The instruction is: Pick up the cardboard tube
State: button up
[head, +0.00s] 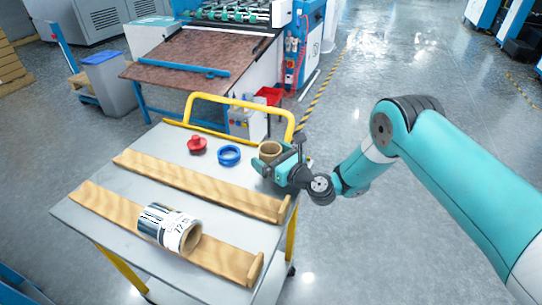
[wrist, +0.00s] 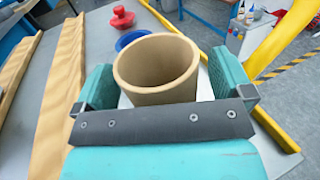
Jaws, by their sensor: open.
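The cardboard tube (head: 270,151) is a short, hollow tan cylinder standing upright near the right back corner of the grey cart top. In the wrist view the cardboard tube (wrist: 154,88) shows its open end, between the two teal fingers of my gripper (wrist: 155,92). In the head view my gripper (head: 279,160) reaches in from the right, at the tube. The fingers are open, one on each side of it. A gap shows on the right side; contact on the left cannot be told. The tube's lower part is hidden by my gripper.
A blue ring (head: 229,155) and a red knobbed piece (head: 197,145) lie left of the tube. Two wooden rails (head: 190,183) run across the cart top (head: 88,214); a labelled film roll (head: 165,228) lies on the front one. A yellow handle (head: 240,103) rises behind.

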jog(key=c, duration=1)
jog(key=shift+r, duration=0.1)
notch_tip(320, 180, up, 20)
jog(key=p, duration=0.1)
